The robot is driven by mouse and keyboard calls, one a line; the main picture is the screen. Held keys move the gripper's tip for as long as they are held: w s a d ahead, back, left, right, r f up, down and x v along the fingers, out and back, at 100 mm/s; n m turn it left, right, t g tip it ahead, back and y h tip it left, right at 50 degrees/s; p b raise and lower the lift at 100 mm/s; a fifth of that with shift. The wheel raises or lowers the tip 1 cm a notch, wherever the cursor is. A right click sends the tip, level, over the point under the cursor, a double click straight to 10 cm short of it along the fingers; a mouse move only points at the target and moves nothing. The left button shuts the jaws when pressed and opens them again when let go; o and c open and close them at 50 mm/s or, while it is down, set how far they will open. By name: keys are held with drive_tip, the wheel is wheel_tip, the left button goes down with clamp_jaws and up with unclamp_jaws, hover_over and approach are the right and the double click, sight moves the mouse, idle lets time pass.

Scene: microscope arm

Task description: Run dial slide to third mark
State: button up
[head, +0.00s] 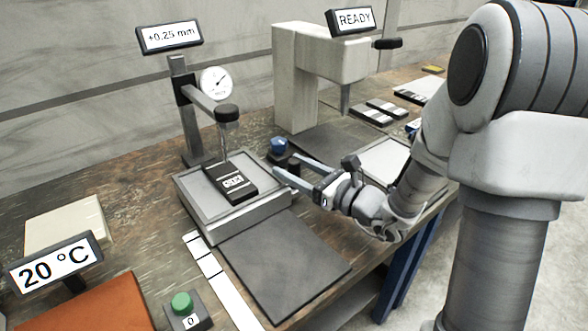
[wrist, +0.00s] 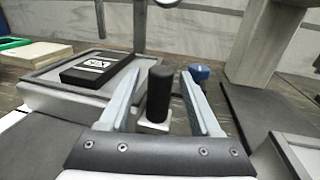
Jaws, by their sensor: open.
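The dial gauge (head: 216,82) hangs on a dark stand above a grey square platform (head: 262,210). A black block with white print (head: 231,183) lies on the platform under the gauge's probe; it also shows in the wrist view (wrist: 97,67). My gripper (head: 289,166) is open at the platform's right side. In the wrist view its two fingers (wrist: 162,78) stand either side of an upright black handle (wrist: 158,95) on a small pale base, with a gap on each side. Which part is the slide, I cannot tell. The white strip with dark lines (head: 207,264) lies left of a dark mat.
A blue knob (head: 278,145) stands just behind my gripper. The dark mat (head: 284,262) in front of the platform is bare. A press-like machine with a READY sign (head: 351,19) stands behind. A green button (head: 182,303) is at front left.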

clamp_jaws()
idle(0.3)
idle(1.1)
